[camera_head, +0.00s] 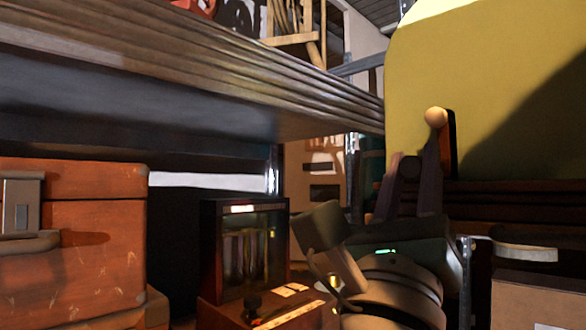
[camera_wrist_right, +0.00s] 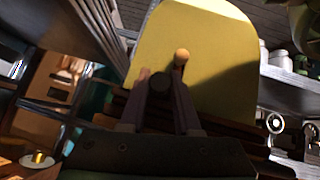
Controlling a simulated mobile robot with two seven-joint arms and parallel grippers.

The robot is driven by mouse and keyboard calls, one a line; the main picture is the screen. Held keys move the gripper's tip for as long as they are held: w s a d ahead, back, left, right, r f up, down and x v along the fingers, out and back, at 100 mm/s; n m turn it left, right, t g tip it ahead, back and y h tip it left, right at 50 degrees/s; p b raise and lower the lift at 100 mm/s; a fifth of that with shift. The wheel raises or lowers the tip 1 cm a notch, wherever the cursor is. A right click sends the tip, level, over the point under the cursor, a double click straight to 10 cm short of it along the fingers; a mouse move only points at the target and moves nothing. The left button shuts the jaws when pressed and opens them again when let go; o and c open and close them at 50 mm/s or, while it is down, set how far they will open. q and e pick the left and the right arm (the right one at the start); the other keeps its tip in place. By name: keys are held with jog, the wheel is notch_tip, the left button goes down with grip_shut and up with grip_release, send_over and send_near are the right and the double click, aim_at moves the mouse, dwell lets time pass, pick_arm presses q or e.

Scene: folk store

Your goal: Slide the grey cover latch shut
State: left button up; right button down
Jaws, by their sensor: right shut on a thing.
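My right gripper (camera_head: 412,175) reaches up from the lower middle toward a large yellow rounded panel (camera_head: 490,85). My left gripper is not in view.
An orange chest (camera_head: 90,265) is at the far left, under a thick shelf (camera_head: 200,60). A cardboard box (camera_head: 540,300) sits lower right.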

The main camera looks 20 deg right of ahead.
jog(key=shift+s+d+r+m+g, duration=0.1)
jog(key=shift+s+m+g, duration=0.05)
jog(key=shift+m+g, duration=0.25)
jog(key=c, duration=1.1)
grip_release()
jog(key=o, duration=0.5)
jog(key=shift+s, duration=0.1)
jog(key=shift+a+f, duration=0.2)
jog(key=shift+f, duration=0.25)
jog(key=b+v, duration=0.4)
jog(key=v, duration=0.5)
